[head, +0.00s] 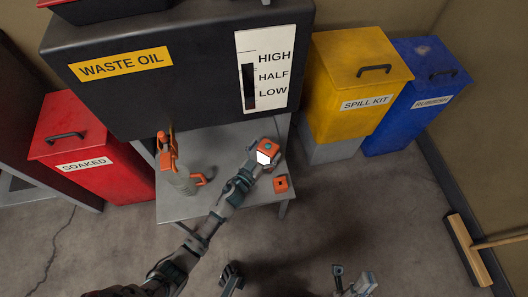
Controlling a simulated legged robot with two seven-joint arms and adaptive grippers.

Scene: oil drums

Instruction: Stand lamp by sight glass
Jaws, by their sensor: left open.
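The sight glass (248,86) is a dark upright slot on a white panel marked HIGH, HALF and LOW, on the black waste oil tank (190,75). A small orange lamp (266,145) with a bright white face is on the grey table below the panel, near its back right. My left gripper (263,161) is at the lamp, its fingers open about it; contact is hard to tell. What looks like my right gripper (353,284) is low in the picture, away from the table, its jaw state unclear.
A small orange block (282,185) lies near the table's right front corner. Red (85,145), yellow (356,85) and blue (425,90) bins flank the table. A broom (467,248) is at right.

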